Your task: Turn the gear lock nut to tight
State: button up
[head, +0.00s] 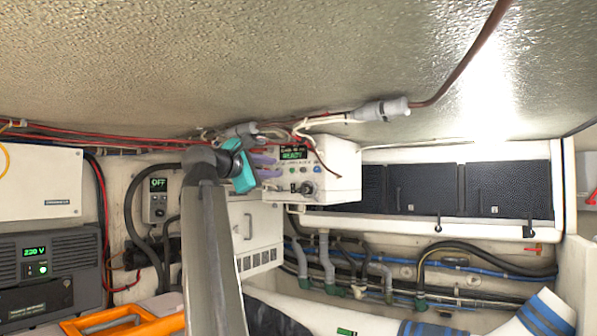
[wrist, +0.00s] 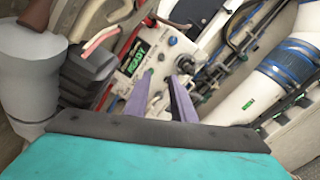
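No part is plainly marked as the gear lock nut, so I cannot tell which one it is. A white control box (head: 345,165) with a lit READY display (head: 293,154) hangs under the ceiling. Its front carries small coloured buttons and a dark knob (head: 306,188). My gripper (head: 276,166), with a teal body and purple fingers, is just left of and in front of this box. In the wrist view the purple fingers (wrist: 160,80) are apart with nothing seen between them, pointing toward the box face. The READY display also shows there (wrist: 134,60).
Grey connectors (head: 383,110) and cables run along the sloping ceiling above the box. Dark panels (head: 430,190) are at right, with hoses below. An orange frame (head: 125,322) is at lower left.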

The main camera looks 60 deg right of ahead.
jog(key=shift+s+d, duration=0.1)
jog(key=shift+d, duration=0.15)
jog(key=p, duration=0.4)
send_near(302, 170)
jog(key=d, duration=0.8)
jog(key=shift+r, duration=0.1)
grip_shut()
